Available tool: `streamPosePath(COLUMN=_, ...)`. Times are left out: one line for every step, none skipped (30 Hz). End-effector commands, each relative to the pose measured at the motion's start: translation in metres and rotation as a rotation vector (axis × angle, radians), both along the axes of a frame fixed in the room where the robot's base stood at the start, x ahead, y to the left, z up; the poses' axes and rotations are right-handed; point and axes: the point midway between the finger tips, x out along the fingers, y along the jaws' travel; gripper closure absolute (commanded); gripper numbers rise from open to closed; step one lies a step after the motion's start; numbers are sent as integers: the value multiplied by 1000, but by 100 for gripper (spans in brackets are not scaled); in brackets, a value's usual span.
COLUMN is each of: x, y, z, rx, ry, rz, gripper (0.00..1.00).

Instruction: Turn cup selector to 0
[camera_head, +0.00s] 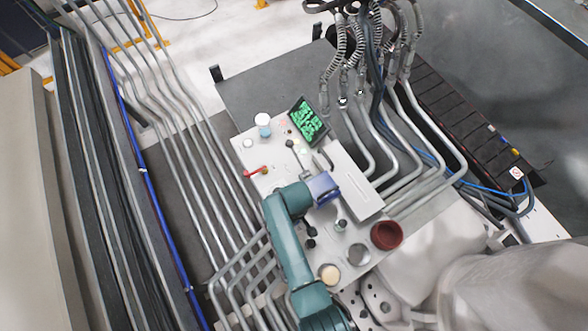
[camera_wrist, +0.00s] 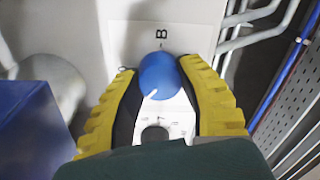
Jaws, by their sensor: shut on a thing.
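A round blue knob (camera_wrist: 160,76) with a white mark on its lower left side is in the wrist view, likely the cup selector. It sits on a pale panel (camera_wrist: 125,45) below a black letter B (camera_wrist: 161,34). My gripper (camera_wrist: 165,88), with yellow and black fingers, is shut on the knob, one finger on each side. No 0 mark is legible. In the head view my green arm reaches over the control panel (camera_head: 243,143); my fingertips and the blue knob cannot be made out there.
The panel carries a green-lit screen (camera_head: 308,120), a red lever (camera_head: 256,171) and a white knob (camera_head: 262,119). Bent metal pipes (camera_head: 400,160) crowd the right; more pipes run along the left.

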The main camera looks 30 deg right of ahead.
Motion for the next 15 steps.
streamPosePath(x=0, y=0, z=1, rx=1, ry=0, rz=-43, gripper=98)
streamPosePath(x=-1, y=0, z=1, rx=1, ry=0, rz=-71, gripper=98)
streamPosePath(x=-1, y=0, z=1, rx=1, ry=0, rz=-109, gripper=98)
streamPosePath(x=-1, y=0, z=1, rx=1, ry=0, rz=-138, gripper=98)
streamPosePath(x=-1, y=0, z=1, rx=1, ry=0, rz=-166, gripper=98)
streamPosePath(x=-1, y=0, z=1, rx=1, ry=1, rz=-204, gripper=98)
streamPosePath(x=-1, y=0, z=1, rx=1, ry=1, rz=-232, gripper=98)
streamPosePath(x=-1, y=0, z=1, rx=1, ry=1, rz=-260, gripper=98)
streamPosePath(x=-1, y=0, z=1, rx=0, ry=-1, rz=-299, gripper=98)
streamPosePath(x=-1, y=0, z=0, rx=0, ry=-1, rz=-328, gripper=98)
streamPosePath(x=-1, y=0, z=0, rx=1, ry=0, rz=-356, gripper=98)
streamPosePath(x=-1, y=0, z=0, rx=1, ry=1, rz=-394, gripper=98)
streamPosePath(x=-1, y=0, z=0, rx=1, ry=1, rz=-423, gripper=98)
streamPosePath(x=-1, y=0, z=0, rx=0, ry=0, rz=-450, gripper=98)
streamPosePath(x=-1, y=0, z=0, rx=0, ry=0, rz=-488, gripper=98)
